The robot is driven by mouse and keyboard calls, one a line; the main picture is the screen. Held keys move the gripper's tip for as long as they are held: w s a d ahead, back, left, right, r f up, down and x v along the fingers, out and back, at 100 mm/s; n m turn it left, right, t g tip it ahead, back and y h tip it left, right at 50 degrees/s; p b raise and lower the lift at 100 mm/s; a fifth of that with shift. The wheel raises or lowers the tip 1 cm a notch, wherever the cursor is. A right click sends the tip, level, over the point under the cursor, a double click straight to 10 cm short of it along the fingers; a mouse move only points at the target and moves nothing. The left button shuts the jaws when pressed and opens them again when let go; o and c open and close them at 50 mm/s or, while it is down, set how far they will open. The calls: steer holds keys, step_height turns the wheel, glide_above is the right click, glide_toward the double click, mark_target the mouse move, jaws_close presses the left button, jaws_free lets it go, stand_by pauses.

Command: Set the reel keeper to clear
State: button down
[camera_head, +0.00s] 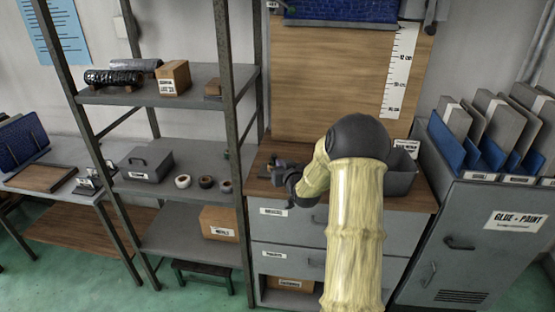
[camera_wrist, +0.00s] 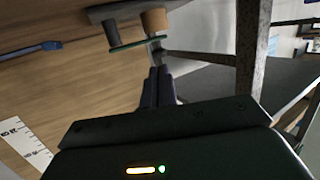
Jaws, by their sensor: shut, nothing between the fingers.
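In the wrist view a grey mount (camera_wrist: 122,10) carries a dark cylinder (camera_wrist: 112,32) and a tan cylinder (camera_wrist: 154,20), with a thin green-edged strip (camera_wrist: 140,43) across their ends. This looks like the reel keeper, but no label or setting can be read. My gripper (camera_wrist: 158,72) is shut, its dark fingers close together and pointing at a small grey piece by the strip. I cannot tell whether they touch it. In the head view my gripper (camera_head: 278,165) is small, above the left part of the drawer cabinet top (camera_head: 262,188); the reel keeper cannot be made out there.
Metal shelving (camera_head: 226,100) stands close to the left of my gripper, its post (camera_wrist: 252,50) also near in the wrist view. A wooden board (camera_head: 310,80) rises behind. A grey bin (camera_head: 400,175) and a grey cabinet (camera_head: 465,235) are to the right of my arm.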

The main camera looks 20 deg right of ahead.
mark_target(275, 157)
steer(key=shift+p+x, duration=0.35)
steer(key=shift+x, duration=1.75)
